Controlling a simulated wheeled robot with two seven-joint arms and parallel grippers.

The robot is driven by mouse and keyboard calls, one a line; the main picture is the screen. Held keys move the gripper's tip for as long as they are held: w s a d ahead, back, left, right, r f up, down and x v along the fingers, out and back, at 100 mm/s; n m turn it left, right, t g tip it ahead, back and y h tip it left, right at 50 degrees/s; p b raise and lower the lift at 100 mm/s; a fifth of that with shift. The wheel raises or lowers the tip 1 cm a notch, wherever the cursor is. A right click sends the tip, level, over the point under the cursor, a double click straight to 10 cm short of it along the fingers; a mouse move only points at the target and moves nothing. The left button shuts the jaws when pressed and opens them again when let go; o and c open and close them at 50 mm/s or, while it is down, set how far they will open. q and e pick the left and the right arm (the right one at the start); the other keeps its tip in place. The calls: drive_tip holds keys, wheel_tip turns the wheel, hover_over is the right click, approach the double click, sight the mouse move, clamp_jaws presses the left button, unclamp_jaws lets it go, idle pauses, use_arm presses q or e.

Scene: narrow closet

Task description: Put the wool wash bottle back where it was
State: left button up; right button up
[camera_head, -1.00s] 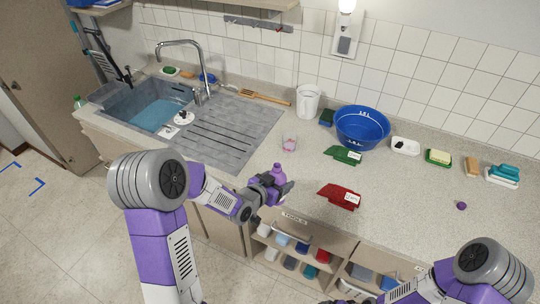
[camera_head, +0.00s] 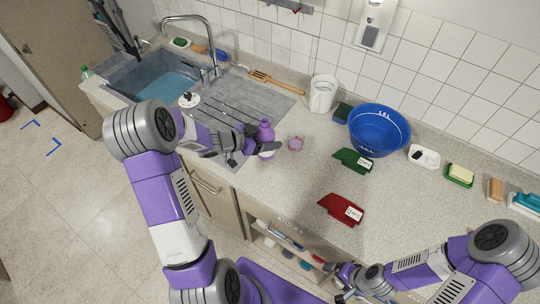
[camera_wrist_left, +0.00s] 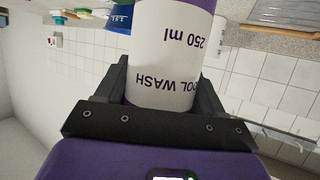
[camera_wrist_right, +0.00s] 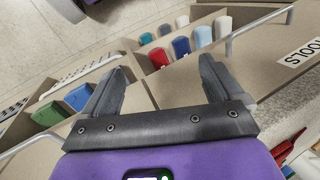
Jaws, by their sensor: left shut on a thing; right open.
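The wool wash bottle (camera_head: 266,132) is purple with a white label. My left gripper (camera_head: 262,149) is shut around its body, near the front edge of the counter beside the drainboard. The bottle looks upright; I cannot tell whether its base touches the counter. In the left wrist view, the label of the bottle (camera_wrist_left: 165,62) reads "250 ml" and part of "wool wash", between the two fingers. My right gripper (camera_wrist_right: 160,80) is open and empty, in front of the open compartments under the counter. In the head view it is low at the front (camera_head: 345,284).
A small pink cup (camera_head: 296,144) stands just right of the bottle. Green (camera_head: 352,160) and red (camera_head: 342,209) tagged items lie on the counter. A blue basin (camera_head: 378,130), a white jug (camera_head: 323,94) and the sink (camera_head: 150,82) are behind. The counter right of the red item is clear.

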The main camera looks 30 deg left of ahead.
sight(268, 153)
use_arm(q)
drive_tip(key=f, duration=0.4)
drive_tip(key=shift+s+f+b, duration=0.1)
drive_tip(key=shift+s+b, duration=0.1)
drive_tip(key=shift+b, duration=0.1)
wheel_tip(268, 153, down, 4)
drive_tip(key=shift+r, duration=0.25)
drive_tip(key=shift+w+f, duration=0.1)
drive_tip(key=shift+f, duration=0.2)
drive_tip(key=shift+b, duration=0.3)
drive_tip(key=shift+f, duration=0.1)
drive_tip(key=o, duration=1.2)
drive_tip(key=shift+o, duration=0.2)
